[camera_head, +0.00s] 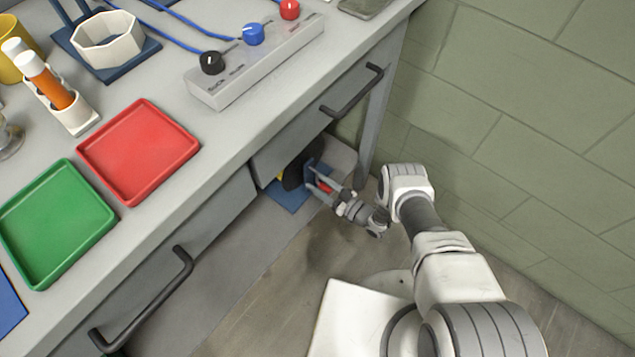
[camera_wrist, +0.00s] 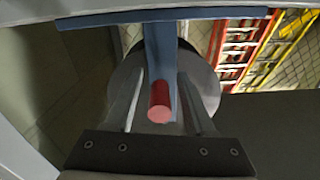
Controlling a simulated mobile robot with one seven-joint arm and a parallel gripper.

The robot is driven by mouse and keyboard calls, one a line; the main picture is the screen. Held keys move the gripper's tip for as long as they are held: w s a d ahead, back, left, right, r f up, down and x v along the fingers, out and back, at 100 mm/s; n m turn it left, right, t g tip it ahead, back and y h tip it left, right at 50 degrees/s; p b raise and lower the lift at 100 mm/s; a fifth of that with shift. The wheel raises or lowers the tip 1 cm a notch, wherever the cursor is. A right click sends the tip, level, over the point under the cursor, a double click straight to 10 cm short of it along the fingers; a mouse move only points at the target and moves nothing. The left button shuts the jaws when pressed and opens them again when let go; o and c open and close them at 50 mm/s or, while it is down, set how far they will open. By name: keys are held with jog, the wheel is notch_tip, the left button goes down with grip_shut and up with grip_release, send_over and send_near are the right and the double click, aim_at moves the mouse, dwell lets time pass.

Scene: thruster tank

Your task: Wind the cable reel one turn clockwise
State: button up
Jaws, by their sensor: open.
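The cable reel (camera_head: 292,168) sits low under the workbench, a dark disc with a bit of yellow, on a blue base (camera_head: 286,197). In the wrist view the reel (camera_wrist: 205,82) is a round dark disc behind a blue upright (camera_wrist: 160,45). A red crank handle (camera_wrist: 158,103) points toward the wrist camera; its red also shows in the head view (camera_head: 323,186). My gripper (camera_head: 318,184) is open in front of the reel. In the wrist view my gripper (camera_wrist: 162,98) has one finger on each side of the handle, with gaps on both sides.
The reel stands on a grey lower shelf (camera_head: 232,238) below the drawer fronts (camera_head: 318,115). A black drawer handle (camera_head: 352,92) juts out above my gripper. The green-grey wall (camera_head: 520,110) is to the right. Trays and a knob box (camera_head: 250,65) are on the bench top.

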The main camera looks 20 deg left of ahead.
grip_shut()
dwell(1.4)
